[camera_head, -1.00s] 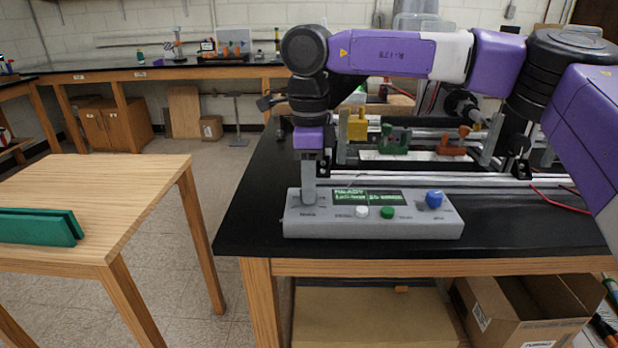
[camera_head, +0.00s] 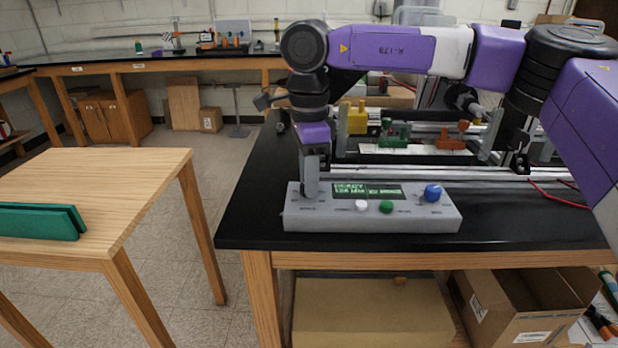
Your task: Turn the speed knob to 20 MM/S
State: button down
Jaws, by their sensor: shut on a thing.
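A grey control box (camera_head: 372,223) lies near the front edge of the black bench. It has a dark display with green text (camera_head: 367,191), too small to read surely. A white button (camera_head: 361,206), a green button (camera_head: 386,207) and a blue knob (camera_head: 432,192) sit on its face. My gripper (camera_head: 311,192) points down at the box's left end, fingers at its top face. It is shut on the knob there, which the fingers hide. The knob's pointer and scale marks cannot be read.
An extrusion frame with a yellow block (camera_head: 356,118), a green clamp (camera_head: 394,134) and an orange clamp (camera_head: 452,136) stands behind the box. Red wires (camera_head: 555,197) lie to the right. A wooden table (camera_head: 110,185) with a green folded piece (camera_head: 40,221) stands at left.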

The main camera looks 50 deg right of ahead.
jog(key=c, duration=1.1)
grip_release()
notch_tip(320, 180, up, 8)
jog(key=shift+f+p, duration=0.1)
jog(key=shift+p, duration=0.35)
